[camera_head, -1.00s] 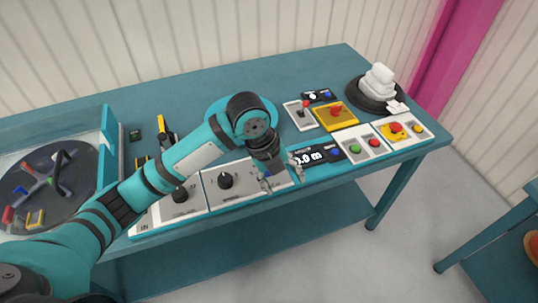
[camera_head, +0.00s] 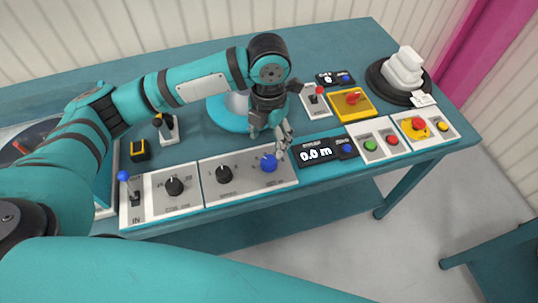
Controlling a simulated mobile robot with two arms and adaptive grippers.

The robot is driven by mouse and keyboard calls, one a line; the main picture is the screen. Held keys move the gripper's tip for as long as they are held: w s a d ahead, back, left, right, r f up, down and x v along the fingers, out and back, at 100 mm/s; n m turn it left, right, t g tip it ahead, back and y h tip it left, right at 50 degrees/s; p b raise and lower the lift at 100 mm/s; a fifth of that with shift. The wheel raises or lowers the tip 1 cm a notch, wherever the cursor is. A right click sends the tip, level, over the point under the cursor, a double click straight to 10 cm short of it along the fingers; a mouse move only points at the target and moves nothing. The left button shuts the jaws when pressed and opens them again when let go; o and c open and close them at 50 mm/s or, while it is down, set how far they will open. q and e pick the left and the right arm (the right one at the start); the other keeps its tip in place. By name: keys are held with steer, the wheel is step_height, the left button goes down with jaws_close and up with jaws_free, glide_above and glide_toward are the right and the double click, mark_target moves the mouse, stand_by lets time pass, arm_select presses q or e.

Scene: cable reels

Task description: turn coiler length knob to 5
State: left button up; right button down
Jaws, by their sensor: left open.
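The coiler panel (camera_head: 247,183) lies along the table's front edge. It carries a black knob (camera_head: 224,175) with a dial scale and a blue knob (camera_head: 268,163) to its right. Another black knob (camera_head: 175,187) sits on the panel to the left. The labels are too small to read, so I cannot tell which one is the length knob. My left gripper (camera_head: 267,143) is open and points down just behind and above the blue knob; I cannot tell if it touches it. My right gripper is out of view.
A display (camera_head: 316,153) reads 0.0 m to the right. A teal disc (camera_head: 222,115) is behind my gripper.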

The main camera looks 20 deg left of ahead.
mark_target(269, 160)
arm_select(q)
step_height(269, 160, down, 4)
steer(key=shift+r, duration=0.1)
step_height(269, 160, down, 4)
steer(key=shift+r, duration=0.1)
steer(key=shift+f, duration=0.45)
steer(key=c, duration=1.1)
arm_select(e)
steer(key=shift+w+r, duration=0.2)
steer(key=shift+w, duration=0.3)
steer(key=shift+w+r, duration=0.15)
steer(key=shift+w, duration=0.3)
